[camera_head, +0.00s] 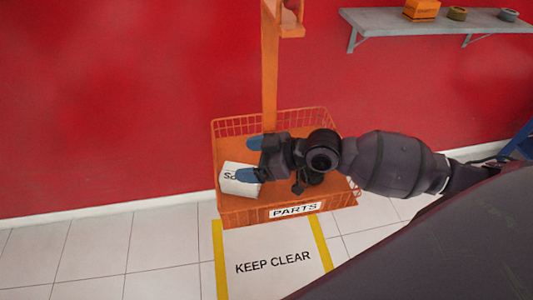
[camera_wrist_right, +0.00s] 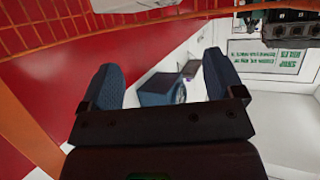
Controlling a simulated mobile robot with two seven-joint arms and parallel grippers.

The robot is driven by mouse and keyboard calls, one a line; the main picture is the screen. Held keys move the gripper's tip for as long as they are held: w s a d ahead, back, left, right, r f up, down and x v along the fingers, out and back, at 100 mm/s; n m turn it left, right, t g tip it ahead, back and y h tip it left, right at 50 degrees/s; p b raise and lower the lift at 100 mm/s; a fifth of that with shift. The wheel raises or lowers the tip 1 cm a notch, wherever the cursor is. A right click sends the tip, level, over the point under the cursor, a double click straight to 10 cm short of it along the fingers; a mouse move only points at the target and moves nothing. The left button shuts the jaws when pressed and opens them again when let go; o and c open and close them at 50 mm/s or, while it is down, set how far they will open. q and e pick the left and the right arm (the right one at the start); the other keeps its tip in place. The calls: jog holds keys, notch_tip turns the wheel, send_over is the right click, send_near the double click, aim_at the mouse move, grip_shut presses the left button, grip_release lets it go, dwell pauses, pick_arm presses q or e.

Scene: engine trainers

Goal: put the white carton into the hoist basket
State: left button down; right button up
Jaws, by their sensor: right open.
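The white carton (camera_head: 229,186) with black lettering lies inside the orange hoist basket (camera_head: 338,197), at its left side. My right gripper (camera_head: 251,159) is over the basket, with its blue fingers spread open. One finger overlaps the carton's right part in the head view; I cannot tell whether it touches. In the wrist view my right gripper (camera_wrist_right: 164,80) shows nothing between its fingers. My left gripper is not in view.
An orange post (camera_head: 270,75) rises at the back of the basket. A grey wall shelf (camera_head: 460,21) at upper right holds an orange box (camera_head: 421,10) and small round items. A floor area marked KEEP CLEAR (camera_head: 272,263) is in front of the basket and bare.

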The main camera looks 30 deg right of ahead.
jog(key=v, duration=1.2)
jog(key=shift+r, duration=0.45)
